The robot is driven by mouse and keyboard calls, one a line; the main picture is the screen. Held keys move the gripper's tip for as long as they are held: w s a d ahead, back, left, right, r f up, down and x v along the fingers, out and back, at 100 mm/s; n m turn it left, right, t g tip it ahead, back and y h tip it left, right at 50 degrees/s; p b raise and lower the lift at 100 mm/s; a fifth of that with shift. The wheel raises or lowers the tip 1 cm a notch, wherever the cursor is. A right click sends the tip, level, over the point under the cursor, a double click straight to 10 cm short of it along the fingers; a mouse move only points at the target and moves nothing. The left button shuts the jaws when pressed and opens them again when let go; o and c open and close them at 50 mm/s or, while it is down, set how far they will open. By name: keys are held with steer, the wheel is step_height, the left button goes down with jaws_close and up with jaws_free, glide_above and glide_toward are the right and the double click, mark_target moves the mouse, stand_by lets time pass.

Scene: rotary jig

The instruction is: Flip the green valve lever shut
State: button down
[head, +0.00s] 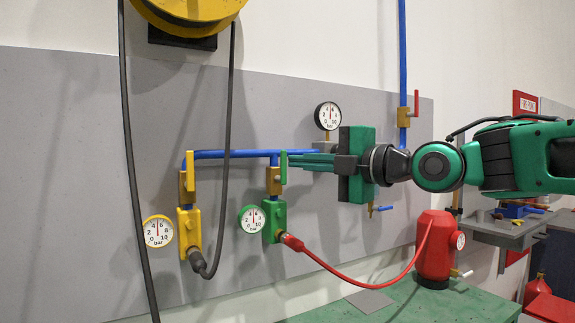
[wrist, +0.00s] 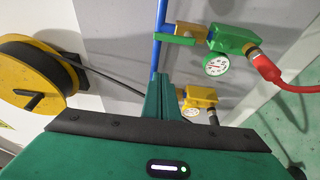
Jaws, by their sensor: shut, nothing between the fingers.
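The green valve lever (head: 283,168) stands upright, in line with the short vertical pipe drop, on a brass valve above the green regulator block (head: 274,221). In the wrist view the lever (wrist: 176,40) lies sideways beside the brass valve body (wrist: 190,30). My gripper (head: 296,161) reaches in from the right with its fingers pointing left, shut and empty. Its tips are close to the lever's right side in the head view. In the wrist view the shut fingers (wrist: 160,80) end short of the lever; contact cannot be told.
A blue pipe (head: 232,154) runs along the grey panel behind the fingers. A yellow lever (head: 190,168) stands on the left branch. A gauge (head: 328,116) sits above my fingers. A red hose (head: 340,272) runs to a red tank (head: 434,250). A black hose hangs left.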

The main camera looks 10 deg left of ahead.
mark_target(284, 167)
steer(key=x, duration=1)
steer(key=shift+w+d, duration=1.3)
steer(key=shift+d, duration=0.3)
